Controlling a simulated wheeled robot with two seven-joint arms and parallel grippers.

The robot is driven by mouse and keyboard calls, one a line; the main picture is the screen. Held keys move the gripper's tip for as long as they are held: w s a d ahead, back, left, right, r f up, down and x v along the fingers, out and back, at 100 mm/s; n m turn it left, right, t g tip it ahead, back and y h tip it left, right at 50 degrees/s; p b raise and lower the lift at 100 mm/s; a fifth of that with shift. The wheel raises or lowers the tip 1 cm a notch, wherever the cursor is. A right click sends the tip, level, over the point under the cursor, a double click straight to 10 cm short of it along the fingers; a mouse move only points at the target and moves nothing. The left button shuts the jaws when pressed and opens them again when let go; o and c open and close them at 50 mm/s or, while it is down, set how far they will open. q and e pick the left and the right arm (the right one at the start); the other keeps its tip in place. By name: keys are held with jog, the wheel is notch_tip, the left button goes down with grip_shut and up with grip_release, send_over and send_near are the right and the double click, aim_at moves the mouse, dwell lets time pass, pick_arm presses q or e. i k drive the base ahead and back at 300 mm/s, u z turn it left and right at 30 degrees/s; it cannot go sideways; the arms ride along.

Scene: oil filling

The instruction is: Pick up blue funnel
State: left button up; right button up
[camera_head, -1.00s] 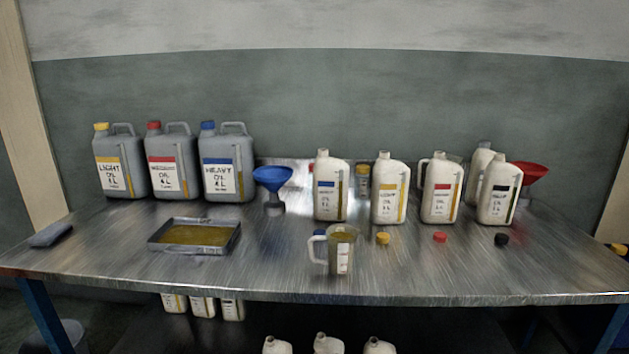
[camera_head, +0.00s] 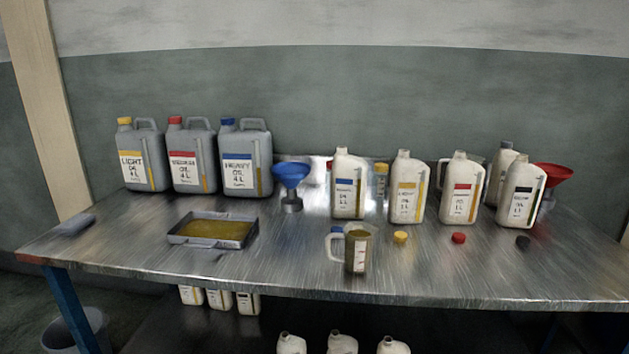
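The blue funnel (camera_head: 291,175) stands upright on a small grey base (camera_head: 292,204) on the metal table. It is just right of the grey heavy oil can with the blue cap (camera_head: 242,160) and left of the white bottle with the blue label (camera_head: 348,185). Its blue cone opens upward, and nothing stands in front of it. Neither of my grippers shows in the head view.
A tray of yellow oil (camera_head: 213,231) lies in front of the grey cans. A clear jug (camera_head: 357,249) stands near the front middle. White bottles, loose caps and a red funnel (camera_head: 553,172) are at right. Bare table (camera_head: 292,262) lies before the blue funnel.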

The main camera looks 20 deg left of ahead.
aim_at(291, 182)
jog(key=u, duration=1.45)
jog(key=i, duration=0.95)
jog(key=z, duration=1.75)
